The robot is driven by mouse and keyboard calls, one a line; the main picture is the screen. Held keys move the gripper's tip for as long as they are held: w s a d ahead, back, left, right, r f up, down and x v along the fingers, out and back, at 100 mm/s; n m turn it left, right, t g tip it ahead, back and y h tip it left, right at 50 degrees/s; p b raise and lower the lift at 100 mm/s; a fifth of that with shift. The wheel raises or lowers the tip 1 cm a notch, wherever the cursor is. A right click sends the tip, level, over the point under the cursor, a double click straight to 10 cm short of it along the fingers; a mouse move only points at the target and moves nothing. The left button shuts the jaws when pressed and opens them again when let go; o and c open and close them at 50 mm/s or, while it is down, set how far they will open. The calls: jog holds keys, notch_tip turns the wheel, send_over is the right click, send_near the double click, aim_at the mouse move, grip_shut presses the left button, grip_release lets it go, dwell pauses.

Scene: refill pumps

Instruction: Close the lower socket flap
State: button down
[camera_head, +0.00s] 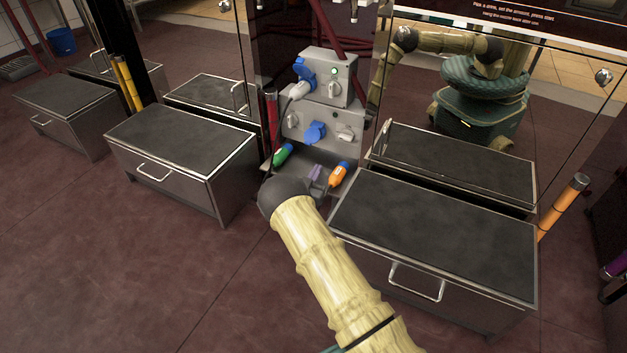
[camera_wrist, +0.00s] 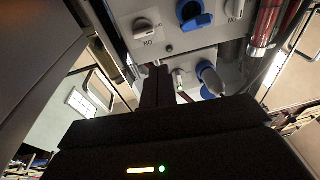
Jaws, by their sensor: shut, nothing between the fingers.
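The lower socket box (camera_head: 348,128) is a grey housing with knobs and a blue flap (camera_head: 315,132). The flap also shows near the top of the wrist view (camera_wrist: 197,22), which sees the box upside down. It appears to stand open, off the dark socket face, though its exact angle is hard to tell. My gripper (camera_wrist: 157,72) is shut and empty, its dark fingers pointing toward the boxes, apart from the flap. In the head view my wrist and arm hide most of it, in front of and below the lower box.
An upper socket box (camera_head: 338,92) above holds a blue plug (camera_head: 304,72) with a cable. Green (camera_head: 282,155) and orange (camera_head: 338,174) handles stand below the lower box. Metal cabinets (camera_head: 190,150) (camera_head: 435,235) flank the arm; reflective panels stand behind.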

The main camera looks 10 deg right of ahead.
jog(key=s+d+r+n+g+y+p, duration=0.15)
jog(key=s+r+g+y+p, duration=0.35)
jog(key=r, duration=0.6)
jog(key=s+d+r+n+g+y+p, duration=0.1)
jog(key=s+d+r+y+p, duration=0.15)
jog(key=r+p, duration=0.6)
jog(key=s+r+n+g+p, duration=0.1)
jog(key=s+r+g+p, duration=0.1)
jog(key=s+r, duration=0.4)
jog(key=s+d+r+n+g+y+p, duration=0.1)
jog(key=s+r+g+p, duration=0.2)
jog(key=s, duration=1.3)
jog(key=s+d+r+n+g+p, duration=0.1)
jog(key=s+r+g+p, duration=0.2)
jog(key=s+r, duration=0.6)
jog(key=shift+s+g+y, duration=0.35)
jog(key=shift+s+g, duration=0.05)
jog(key=shift+s, duration=0.7)
jog(key=shift+s+d, duration=0.1)
